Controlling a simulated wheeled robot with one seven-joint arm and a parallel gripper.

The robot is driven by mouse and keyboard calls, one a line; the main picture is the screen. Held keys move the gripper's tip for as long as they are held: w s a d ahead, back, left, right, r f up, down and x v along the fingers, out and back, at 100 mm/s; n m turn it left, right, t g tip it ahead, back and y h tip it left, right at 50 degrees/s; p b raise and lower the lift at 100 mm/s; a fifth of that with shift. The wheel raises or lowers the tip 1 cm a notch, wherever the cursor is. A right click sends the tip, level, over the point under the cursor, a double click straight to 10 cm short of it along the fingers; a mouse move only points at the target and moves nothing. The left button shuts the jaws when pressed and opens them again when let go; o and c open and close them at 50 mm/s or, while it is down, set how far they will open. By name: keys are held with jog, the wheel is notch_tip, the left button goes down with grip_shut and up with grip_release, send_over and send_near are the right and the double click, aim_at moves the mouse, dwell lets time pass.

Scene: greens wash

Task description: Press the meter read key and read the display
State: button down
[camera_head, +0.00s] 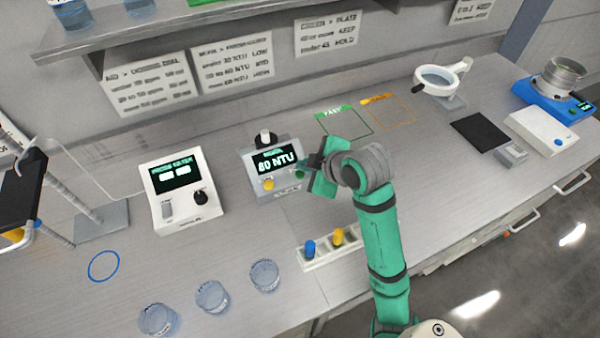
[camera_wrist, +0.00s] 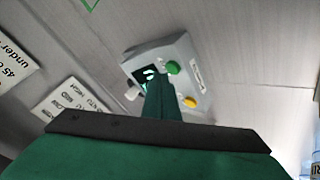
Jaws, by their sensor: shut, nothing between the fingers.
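The meter (camera_head: 274,170) is a grey box on the bench with a dark display (camera_head: 276,160) that reads "80 NTU" as best I can make out; the small line above is too blurred to read. It has a yellow key (camera_head: 268,184) and a green key (camera_head: 299,174) on its front, and a black-and-white knob on top. In the wrist view the meter (camera_wrist: 165,58) shows its green key (camera_wrist: 173,67) and yellow key (camera_wrist: 190,102). My gripper (camera_head: 308,172) is shut and empty, beside the green key; I cannot tell whether it touches it.
A white device (camera_head: 180,190) with a dark screen stands left of the meter. A rack (camera_head: 325,252) with blue and yellow caps lies in front, near my arm. Several glass beakers (camera_head: 212,297) stand at the front left. A magnifier (camera_head: 440,80) and blue scale (camera_head: 550,98) are at the right.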

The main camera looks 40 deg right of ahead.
aim_at(302, 176)
jog(key=shift+w+r, duration=0.15)
jog(key=shift+r, duration=1.1)
jog(key=shift+w+r, duration=0.1)
jog(key=shift+r, duration=1.15)
jog(key=shift+a, duration=0.1)
jog(key=shift+s, duration=0.25)
jog(key=shift+w, duration=0.25)
jog(key=shift+a, duration=0.15)
